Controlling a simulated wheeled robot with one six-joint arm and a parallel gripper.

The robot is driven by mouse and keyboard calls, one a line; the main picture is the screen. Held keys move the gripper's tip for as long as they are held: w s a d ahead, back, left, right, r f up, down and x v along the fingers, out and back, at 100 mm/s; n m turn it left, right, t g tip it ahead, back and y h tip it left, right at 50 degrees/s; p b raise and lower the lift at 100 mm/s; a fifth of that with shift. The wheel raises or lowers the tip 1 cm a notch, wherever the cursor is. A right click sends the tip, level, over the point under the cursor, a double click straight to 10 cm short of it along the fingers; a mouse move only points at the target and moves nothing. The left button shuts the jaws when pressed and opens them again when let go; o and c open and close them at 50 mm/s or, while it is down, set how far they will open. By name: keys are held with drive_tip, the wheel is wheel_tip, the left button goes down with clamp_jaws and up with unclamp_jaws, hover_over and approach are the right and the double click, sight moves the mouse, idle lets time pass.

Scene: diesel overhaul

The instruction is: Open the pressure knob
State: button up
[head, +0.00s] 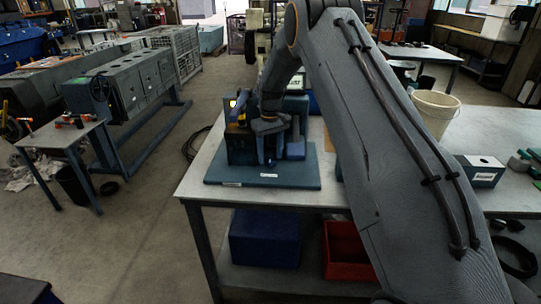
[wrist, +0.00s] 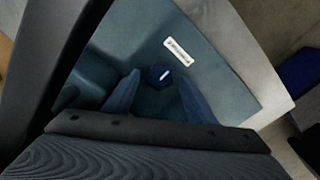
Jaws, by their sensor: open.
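A dark blue round knob (wrist: 160,74) with a white mark shows in the wrist view, above the blue-grey base plate (wrist: 221,75). My gripper (wrist: 158,82) points down at it with its two fingers apart, one on each side of the knob; I cannot tell whether they touch it. In the head view my gripper (head: 268,160) is low in front of the blue test unit (head: 239,148), which stands on the base plate (head: 225,177) at the table's left end. The knob is hidden there behind my gripper and arm.
The grey table (head: 192,187) carries a white bucket (head: 434,112) and a small labelled box (head: 480,171) on the right. A blue bin (head: 264,238) and a red bin (head: 345,252) sit on its lower shelf. The floor left of the table is mostly clear.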

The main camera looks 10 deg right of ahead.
drive_tip(key=shift+f, duration=1)
drive_tip(key=c, duration=1)
drive_tip(key=shift+c, duration=0.2)
